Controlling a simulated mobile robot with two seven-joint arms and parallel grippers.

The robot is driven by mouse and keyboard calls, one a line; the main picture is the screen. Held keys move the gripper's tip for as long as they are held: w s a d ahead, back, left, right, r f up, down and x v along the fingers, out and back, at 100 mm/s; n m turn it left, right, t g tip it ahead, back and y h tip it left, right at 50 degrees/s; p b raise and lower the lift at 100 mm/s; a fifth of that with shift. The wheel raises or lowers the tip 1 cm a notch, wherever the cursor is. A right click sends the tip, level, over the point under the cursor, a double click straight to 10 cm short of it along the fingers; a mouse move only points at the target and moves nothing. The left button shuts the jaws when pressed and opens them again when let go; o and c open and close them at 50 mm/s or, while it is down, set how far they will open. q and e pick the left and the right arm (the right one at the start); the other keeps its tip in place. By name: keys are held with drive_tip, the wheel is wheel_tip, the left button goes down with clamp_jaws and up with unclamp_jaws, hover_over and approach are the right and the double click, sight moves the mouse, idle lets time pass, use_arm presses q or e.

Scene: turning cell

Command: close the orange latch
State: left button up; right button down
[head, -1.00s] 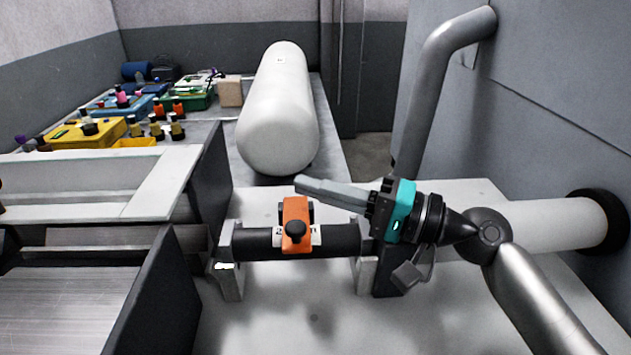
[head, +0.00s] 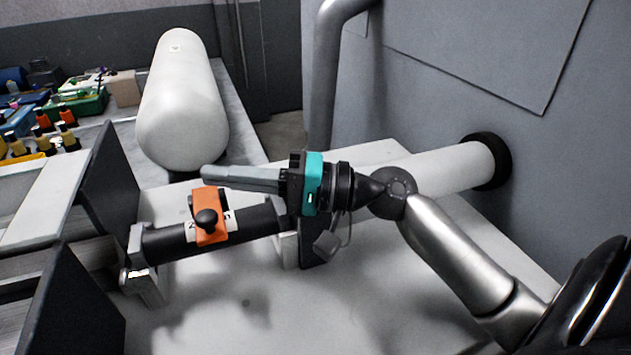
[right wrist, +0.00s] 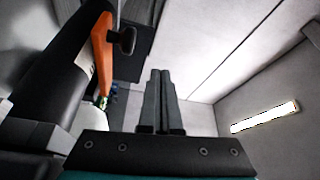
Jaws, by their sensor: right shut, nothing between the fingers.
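The orange latch (head: 209,229) sits around a dark horizontal bar (head: 168,243) and has a black knob on its front. A white label shows on the bar beside the latch. The latch also shows in the right wrist view (right wrist: 101,50), at the upper left. My right gripper (head: 208,176) is shut and empty. Its fingers point left, with their tips just behind and above the latch in the head view. The fingers also show in the right wrist view (right wrist: 160,78), to the right of the latch. I cannot tell whether the fingers touch the latch. My left gripper is not in view.
Metal brackets (head: 138,246) hold the bar over a pale surface (head: 220,318). A large white cylinder (head: 183,105) lies behind. A grey pipe (head: 328,85) rises by the grey wall at right. Colourful bins with bottles (head: 85,104) stand at far left.

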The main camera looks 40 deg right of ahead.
drive_tip(key=b+v, duration=0.2)
drive_tip(key=v, duration=1.2)
drive_tip(key=shift+s+d+b, duration=0.2)
drive_tip(key=shift+s+b, duration=0.15)
